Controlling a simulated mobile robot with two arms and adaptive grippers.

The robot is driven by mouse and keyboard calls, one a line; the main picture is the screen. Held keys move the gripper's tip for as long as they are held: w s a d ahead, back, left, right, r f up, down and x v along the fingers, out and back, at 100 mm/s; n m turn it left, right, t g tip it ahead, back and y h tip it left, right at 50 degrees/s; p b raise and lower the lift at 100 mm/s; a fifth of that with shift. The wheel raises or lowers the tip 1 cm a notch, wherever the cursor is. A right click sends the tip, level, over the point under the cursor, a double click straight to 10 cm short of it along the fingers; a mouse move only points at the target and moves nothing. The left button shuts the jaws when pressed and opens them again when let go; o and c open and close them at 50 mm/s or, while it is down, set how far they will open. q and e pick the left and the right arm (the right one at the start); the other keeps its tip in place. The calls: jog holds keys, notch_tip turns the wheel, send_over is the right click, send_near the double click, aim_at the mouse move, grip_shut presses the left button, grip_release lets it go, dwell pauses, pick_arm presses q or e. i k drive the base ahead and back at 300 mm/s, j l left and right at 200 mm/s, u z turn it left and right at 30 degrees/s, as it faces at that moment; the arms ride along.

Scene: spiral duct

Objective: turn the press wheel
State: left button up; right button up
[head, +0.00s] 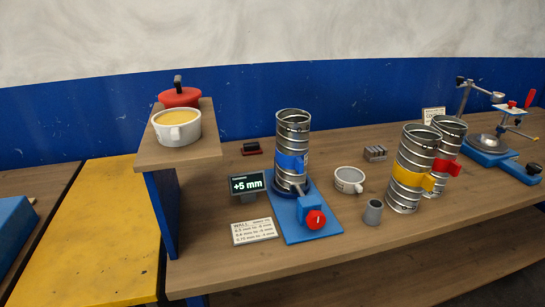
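A spiral metal duct piece with a blue band (292,140) stands upright on a blue-based device (290,228) at the middle of the bench. A round red knob with a pale mark (315,219) is on the front of that device. It is the only wheel-like part I see clearly; I cannot tell for sure that it is the press wheel. A small display (246,184) left of the device reads "+5 mm". A white card headed "WALL" (254,231) lies in front of the display. Neither of my grippers is in view.
Ducts with a yellow band (411,170) and a red band (448,157) stand to the right. A mug (349,180) and grey cup (373,212) stand between. A blue clamp fixture (487,148) is far right.

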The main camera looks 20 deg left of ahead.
aim_at(315, 219)
jog(key=i+l+u, duration=0.15)
jog(key=u, duration=0.3)
jog(key=i+l+u, duration=0.1)
jog(key=u, duration=0.3)
jog(key=l+u, duration=0.3)
jog(key=u, duration=0.15)
jog(key=l+u, duration=0.25)
jog(key=u, duration=0.2)
jog(key=l+u, duration=0.5)
jog(key=l, duration=0.3)
jog(key=k+l, duration=0.15)
jog(key=l, duration=0.25)
jog(key=l+u, duration=0.15)
jog(key=l, duration=0.25)
jog(key=k+l+u, duration=0.1)
jog(key=l, duration=0.3)
jog(key=k+l, duration=0.15)
jog(key=l, duration=0.25)
jog(key=k+l+u, duration=0.15)
jog(key=l, duration=0.25)
jog(key=k+l+u, duration=0.1)
jog(key=l, duration=0.25)
jog(key=k+l, duration=0.15)
jog(key=l, duration=0.25)
jog(key=i+u, duration=0.05)
